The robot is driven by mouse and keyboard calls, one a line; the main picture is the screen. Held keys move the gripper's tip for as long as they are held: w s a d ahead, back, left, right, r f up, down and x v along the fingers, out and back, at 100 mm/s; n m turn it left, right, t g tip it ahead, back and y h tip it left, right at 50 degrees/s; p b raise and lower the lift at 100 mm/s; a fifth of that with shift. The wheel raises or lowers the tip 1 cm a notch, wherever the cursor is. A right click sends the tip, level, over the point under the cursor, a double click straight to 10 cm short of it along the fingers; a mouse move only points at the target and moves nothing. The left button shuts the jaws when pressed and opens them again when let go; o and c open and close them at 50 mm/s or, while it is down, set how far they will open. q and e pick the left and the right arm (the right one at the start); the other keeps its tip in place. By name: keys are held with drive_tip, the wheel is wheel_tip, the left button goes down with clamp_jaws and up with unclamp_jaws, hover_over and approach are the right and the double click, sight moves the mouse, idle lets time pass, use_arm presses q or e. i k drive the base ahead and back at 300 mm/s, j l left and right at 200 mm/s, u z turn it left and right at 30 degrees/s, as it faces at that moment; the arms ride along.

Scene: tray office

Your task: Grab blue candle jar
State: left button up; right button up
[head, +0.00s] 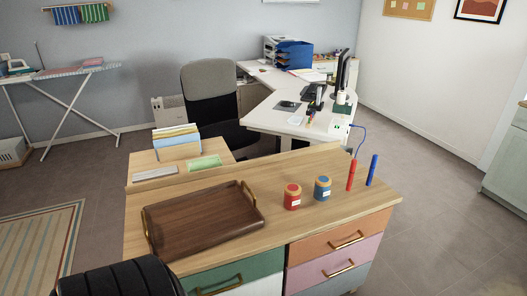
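The blue candle jar (322,189) stands upright on the wooden top of the drawer cabinet (255,176), right of the middle. It has a wood-coloured lid and a pale label. A similar red jar (292,198) stands just left of it, with a small gap between them. Neither of my grippers is in view, and nothing is touching the blue jar.
A brown tray (203,251) with handles lies left of the jars. A red stick (351,176) and a blue stick (372,170) stand to their right. A raised wooden ledge (265,160) runs behind. A black ribbed shape (115,280) fills the bottom left.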

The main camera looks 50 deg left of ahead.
sight(322, 192)
drive_tip(key=u, duration=1.25)
